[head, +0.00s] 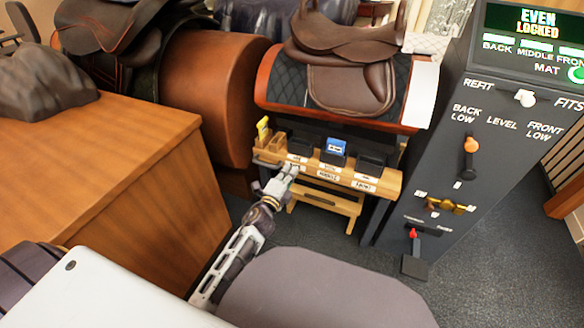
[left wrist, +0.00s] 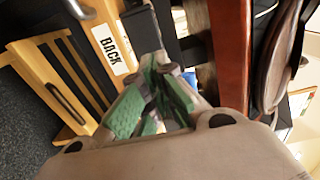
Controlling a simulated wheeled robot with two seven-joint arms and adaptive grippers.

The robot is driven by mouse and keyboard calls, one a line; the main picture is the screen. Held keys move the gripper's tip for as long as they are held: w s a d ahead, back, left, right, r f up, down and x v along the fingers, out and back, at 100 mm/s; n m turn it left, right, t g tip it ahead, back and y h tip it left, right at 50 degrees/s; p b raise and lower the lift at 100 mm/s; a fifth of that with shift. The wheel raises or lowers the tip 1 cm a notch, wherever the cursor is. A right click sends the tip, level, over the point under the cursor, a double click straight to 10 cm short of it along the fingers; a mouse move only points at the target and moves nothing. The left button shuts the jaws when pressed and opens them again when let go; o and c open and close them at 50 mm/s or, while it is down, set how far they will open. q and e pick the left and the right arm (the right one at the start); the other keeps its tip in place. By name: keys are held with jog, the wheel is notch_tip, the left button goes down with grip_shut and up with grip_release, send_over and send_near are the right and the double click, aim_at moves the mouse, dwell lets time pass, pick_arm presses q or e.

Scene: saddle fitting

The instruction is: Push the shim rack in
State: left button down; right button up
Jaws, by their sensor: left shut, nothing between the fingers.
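The shim rack (head: 330,174) is a light wooden tray with labelled front slots, under the saddle on its stand. It holds dark shims and one blue shim (head: 334,147) in the middle; a yellow piece (head: 263,130) stands at its left end. My left gripper (head: 289,172) is at the left part of the rack's front, fingers shut and empty. In the left wrist view the green-padded fingers (left wrist: 150,100) are close to the rack's front beside the BACK label (left wrist: 115,50). Whether they touch the rack I cannot tell. My right gripper is not in view.
A brown saddle (head: 345,50) sits on a quilted pad above the rack. A grey control panel (head: 480,130) with levers stands right, its screen reading EVEN LOCKED. A wooden cabinet (head: 130,180) is left. A wooden step (head: 325,200) stands below the rack.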

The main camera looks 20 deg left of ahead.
pick_arm(q)
jog(key=shift+s, duration=0.85)
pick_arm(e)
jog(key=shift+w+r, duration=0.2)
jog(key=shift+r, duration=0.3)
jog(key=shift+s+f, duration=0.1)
pick_arm(q)
jog(key=shift+r, duration=0.1)
notch_tip(320, 180, up, 9)
jog(key=p, duration=0.9)
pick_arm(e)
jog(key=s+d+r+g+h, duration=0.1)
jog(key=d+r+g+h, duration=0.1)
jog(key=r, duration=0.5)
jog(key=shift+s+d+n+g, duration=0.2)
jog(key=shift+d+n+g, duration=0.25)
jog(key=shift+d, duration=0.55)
pick_arm(q)
jog(key=shift+r+p, duration=0.5)
jog(key=shift+p, duration=0.1)
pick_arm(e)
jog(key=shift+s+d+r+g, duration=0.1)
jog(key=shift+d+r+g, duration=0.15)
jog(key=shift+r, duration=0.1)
